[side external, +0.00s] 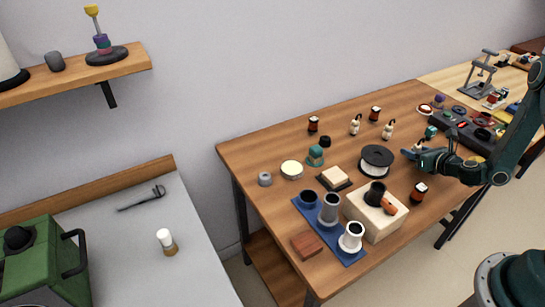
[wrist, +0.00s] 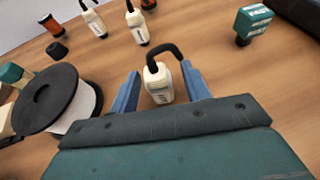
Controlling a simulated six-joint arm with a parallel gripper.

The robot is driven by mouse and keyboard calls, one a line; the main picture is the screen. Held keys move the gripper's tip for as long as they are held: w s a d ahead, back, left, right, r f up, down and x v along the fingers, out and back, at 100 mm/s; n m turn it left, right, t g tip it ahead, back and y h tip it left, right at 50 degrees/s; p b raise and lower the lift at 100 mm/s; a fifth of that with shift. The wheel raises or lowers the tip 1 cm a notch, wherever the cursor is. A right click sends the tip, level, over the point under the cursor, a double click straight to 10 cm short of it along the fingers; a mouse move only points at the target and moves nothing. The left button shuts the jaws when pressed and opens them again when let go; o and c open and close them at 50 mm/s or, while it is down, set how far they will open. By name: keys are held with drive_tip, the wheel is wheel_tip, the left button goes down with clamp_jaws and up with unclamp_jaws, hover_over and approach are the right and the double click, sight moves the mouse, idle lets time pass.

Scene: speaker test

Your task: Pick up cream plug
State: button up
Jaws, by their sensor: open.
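A cream plug (wrist: 159,88) with a black looped cord and a small printed label stands on the wooden table in the wrist view. My gripper (wrist: 161,84) is open, with one blue finger on each side of this plug. I cannot tell whether either finger touches it. In the side view my gripper (side external: 416,152) is low over the right part of the table and mostly hides that plug. Two similar cream plugs stand farther back, one on the left (side external: 354,126) and one on the right (side external: 388,131). They also show at the top of the wrist view, left (wrist: 95,22) and right (wrist: 137,28).
A black-and-white spool (side external: 377,157) stands left of my gripper, and a dark jar (side external: 419,191) stands in front. A teal box (wrist: 252,22) stands behind to the right. A blue mat (side external: 347,258) with cups lies at the front. Bare wood surrounds the plug.

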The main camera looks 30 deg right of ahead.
sight(418, 145)
idle(0.3)
clamp_jaws()
drive_tip(key=shift+r, duration=0.2)
wheel_tip(418, 145, up, 20)
drive_tip(key=shift+f, duration=0.15)
idle(1.1)
idle(0.5)
